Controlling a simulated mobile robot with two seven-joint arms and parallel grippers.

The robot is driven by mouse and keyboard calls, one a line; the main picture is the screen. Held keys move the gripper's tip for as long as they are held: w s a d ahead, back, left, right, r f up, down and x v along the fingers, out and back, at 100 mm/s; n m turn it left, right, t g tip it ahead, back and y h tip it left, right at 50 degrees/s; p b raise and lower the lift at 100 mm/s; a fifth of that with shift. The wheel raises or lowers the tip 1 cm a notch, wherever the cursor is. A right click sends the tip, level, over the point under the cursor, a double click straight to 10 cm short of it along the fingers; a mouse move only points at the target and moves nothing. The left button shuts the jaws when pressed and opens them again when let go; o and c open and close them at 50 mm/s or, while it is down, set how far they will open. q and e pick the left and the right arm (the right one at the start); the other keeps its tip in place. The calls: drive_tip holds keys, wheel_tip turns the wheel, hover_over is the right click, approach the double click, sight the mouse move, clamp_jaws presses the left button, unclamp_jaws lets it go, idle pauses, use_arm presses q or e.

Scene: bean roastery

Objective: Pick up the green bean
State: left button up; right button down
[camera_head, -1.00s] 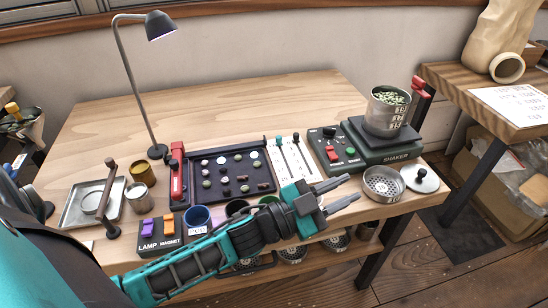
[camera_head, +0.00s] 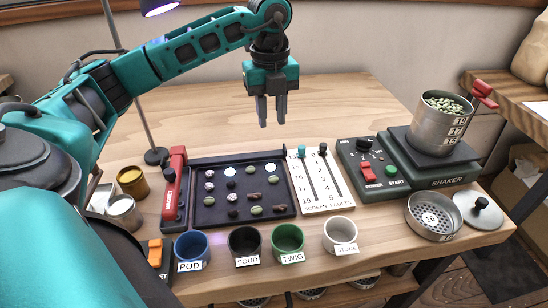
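Several small beans and bits lie spaced out on the dark sorting tray (camera_head: 220,218). Some look greenish: one bean (camera_head: 256,210) near the front, one bean (camera_head: 209,200) at the left and one bean (camera_head: 273,180) at the right. I cannot tell which one is the task's green bean. My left gripper (camera_head: 272,120) points down above the table, behind the tray in the picture. Its two fingers are apart with nothing between them. It touches no bean. My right gripper is not in view.
A pod cup (camera_head: 191,249), sour cup (camera_head: 244,245), twig cup (camera_head: 287,243) and stone cup (camera_head: 340,236) line the front. A red-handled bar (camera_head: 171,188) stands left of the tray, the screen-faults board (camera_head: 322,180) right. A metal pot (camera_head: 437,128) of green beans sits on the shaker.

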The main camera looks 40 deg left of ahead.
use_arm(q)
drive_tip(key=b, duration=0.2)
hover_over(271, 165)
wheel_tip(271, 165, down, 7)
drive_tip(key=shift+a+f, duration=0.1)
drive_tip(key=shift+a, duration=0.05)
drive_tip(key=shift+f+b, duration=0.55)
drive_tip(key=shift+f, duration=2.2)
drive_tip(key=shift+c, duration=0.2)
clamp_jaws()
